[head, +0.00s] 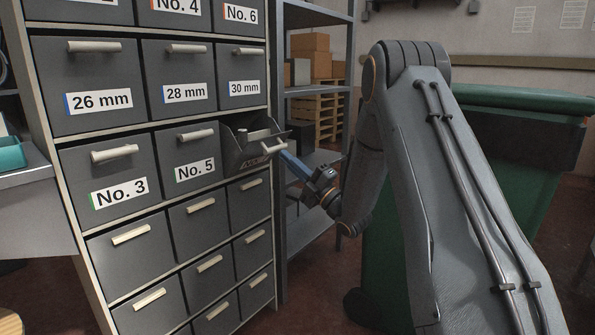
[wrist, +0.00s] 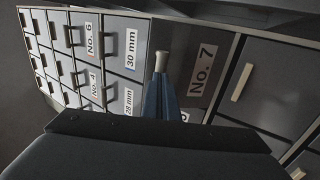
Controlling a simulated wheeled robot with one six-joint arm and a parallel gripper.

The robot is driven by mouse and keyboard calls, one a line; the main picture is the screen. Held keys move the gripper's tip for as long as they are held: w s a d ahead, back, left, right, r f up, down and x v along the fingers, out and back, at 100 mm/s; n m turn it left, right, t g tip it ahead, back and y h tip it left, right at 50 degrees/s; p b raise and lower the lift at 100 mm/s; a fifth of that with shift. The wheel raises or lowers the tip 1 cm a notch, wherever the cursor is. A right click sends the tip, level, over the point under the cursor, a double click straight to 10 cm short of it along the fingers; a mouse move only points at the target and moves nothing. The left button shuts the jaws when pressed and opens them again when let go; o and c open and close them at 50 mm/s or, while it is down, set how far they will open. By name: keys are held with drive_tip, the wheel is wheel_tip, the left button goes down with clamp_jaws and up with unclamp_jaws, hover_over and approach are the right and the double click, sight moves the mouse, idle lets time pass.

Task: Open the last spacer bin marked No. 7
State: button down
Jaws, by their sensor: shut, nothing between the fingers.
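The No. 7 bin (wrist: 200,70) shows its label in the wrist view, with its pale handle (wrist: 163,60) beside the label. In the head view this bin (head: 240,160) is at the right end of the row with No. 3 and No. 5. It stands pulled out, its open top showing, and its label cannot be read there. My gripper (head: 285,157) is just right of the bin's handle (head: 273,147), and its blue fingers (wrist: 160,82) are shut and empty. Fingertips and handle look very close; whether they touch I cannot tell.
Shut bins No. 3 (head: 105,180) and No. 5 (head: 190,163) are left of it, with labelled bins above and unlabelled ones below. A grey shelf rack (head: 315,90) with boxes stands to the right. A green wheeled bin (head: 525,140) is behind my arm.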

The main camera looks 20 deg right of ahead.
sight(271, 140)
drive_tip(key=shift+w+a+r, duration=0.15)
drive_tip(key=shift+w+r, duration=0.05)
drive_tip(key=shift+w, duration=0.05)
drive_tip(key=shift+r, duration=0.1)
drive_tip(key=shift+w+a+r+g+p, duration=0.1)
drive_tip(key=shift+r+g+p, duration=0.2)
drive_tip(key=shift+r+p, duration=0.45)
drive_tip(key=shift+w+a+r+g+h+p, duration=0.3)
drive_tip(key=shift+r+h+p, duration=0.2)
drive_tip(key=shift+p, duration=0.25)
drive_tip(key=shift+f, duration=0.1)
drive_tip(key=shift+d, duration=0.1)
